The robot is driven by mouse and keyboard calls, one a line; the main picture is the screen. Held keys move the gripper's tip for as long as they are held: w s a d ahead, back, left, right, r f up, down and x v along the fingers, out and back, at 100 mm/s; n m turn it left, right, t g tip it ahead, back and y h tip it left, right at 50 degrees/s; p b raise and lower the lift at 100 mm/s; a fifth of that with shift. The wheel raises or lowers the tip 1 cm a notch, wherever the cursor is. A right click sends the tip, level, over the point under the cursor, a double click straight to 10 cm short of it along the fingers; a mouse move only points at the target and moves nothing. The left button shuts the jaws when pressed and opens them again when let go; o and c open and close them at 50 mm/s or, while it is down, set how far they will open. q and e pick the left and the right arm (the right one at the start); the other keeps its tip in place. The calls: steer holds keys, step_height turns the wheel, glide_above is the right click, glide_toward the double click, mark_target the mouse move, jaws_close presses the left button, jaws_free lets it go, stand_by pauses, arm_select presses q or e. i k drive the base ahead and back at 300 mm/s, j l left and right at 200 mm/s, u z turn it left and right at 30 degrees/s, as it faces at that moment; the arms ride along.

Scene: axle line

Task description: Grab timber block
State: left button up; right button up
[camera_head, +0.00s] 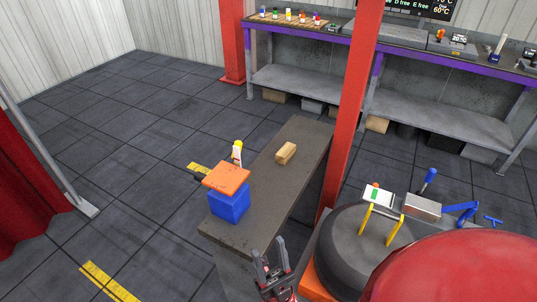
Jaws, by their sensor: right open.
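The timber block (286,153) is a small tan wooden block. It lies on the dark grey bench (262,190), towards its far half. My right gripper (268,256) is at the bottom of the view, just off the near end of the bench. Its two fingers point upward and stand apart, with nothing between them. It is well short of the timber block. My left gripper does not show in this view.
A blue box (229,206) with an orange piece (226,177) on top stands on the near left of the bench. A yellow-and-white bottle (237,151) stands behind it. A red post (354,100) rises right of the bench.

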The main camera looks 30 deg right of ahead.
mark_target(283, 156)
steer(key=i+j+u, duration=0.15)
steer(key=i+u, duration=0.6)
steer(key=i+z, duration=0.1)
steer(key=i, duration=0.6)
steer(key=i+j+z, duration=0.1)
steer(key=i, duration=0.6)
steer(key=i+j, duration=0.25)
steer(key=i, duration=0.5)
steer(key=l+z, duration=0.05)
